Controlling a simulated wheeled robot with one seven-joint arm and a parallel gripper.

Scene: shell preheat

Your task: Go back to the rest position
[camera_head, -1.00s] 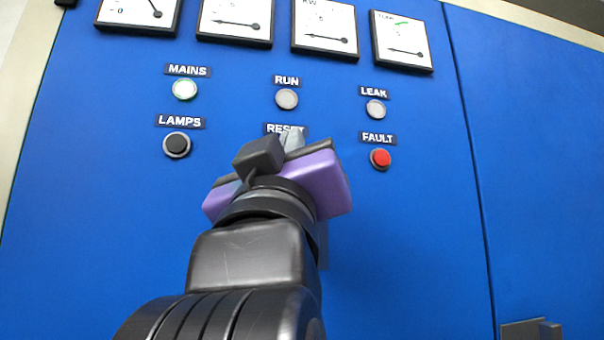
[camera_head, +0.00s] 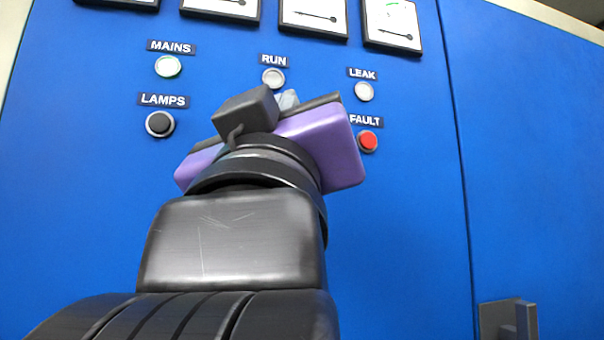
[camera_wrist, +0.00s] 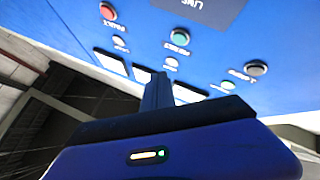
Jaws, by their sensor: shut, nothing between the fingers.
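My gripper (camera_head: 288,99) is in front of the blue panel (camera_head: 400,240), its fingers together and empty. In the wrist view its fingers (camera_wrist: 160,92) also show closed, with the panel beyond them. The gripper covers the RESET button in the head view. The wrist view shows that green button (camera_wrist: 180,37), apart from the fingertips. The black LAMPS button (camera_head: 160,124) is left of the gripper and the red FAULT button (camera_head: 368,142) is to its right.
Several dial gauges (camera_head: 313,16) line the top. A dark grey handle (camera_head: 508,318) juts out at lower right.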

